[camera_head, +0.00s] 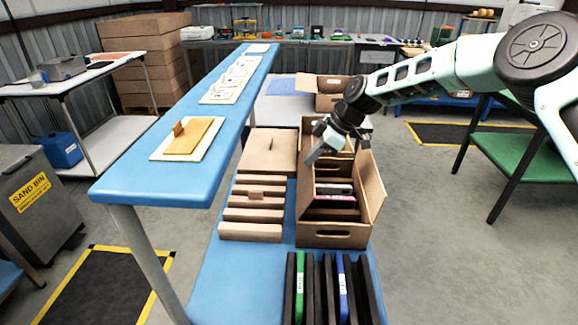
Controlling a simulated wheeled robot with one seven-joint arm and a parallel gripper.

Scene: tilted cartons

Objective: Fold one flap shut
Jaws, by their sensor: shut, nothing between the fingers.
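A brown carton (333,236) stands open on the low blue bench, with dark and pale flat items inside. Its right flap (371,188) stands up and leans outward. Another cardboard panel (307,132) rises at the far left of the carton, partly behind my gripper. My gripper (312,157) is shut and empty, above the far left part of the carton. I cannot tell whether it touches cardboard. My arm comes in from the upper right and hides part of the carton's far end.
A closed carton (270,151) and flat cardboard pieces (252,216) lie left of the open carton. Several upright folders (340,290) stand in front. A raised blue table (182,120) runs along the left. Another open carton (328,101) stands behind.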

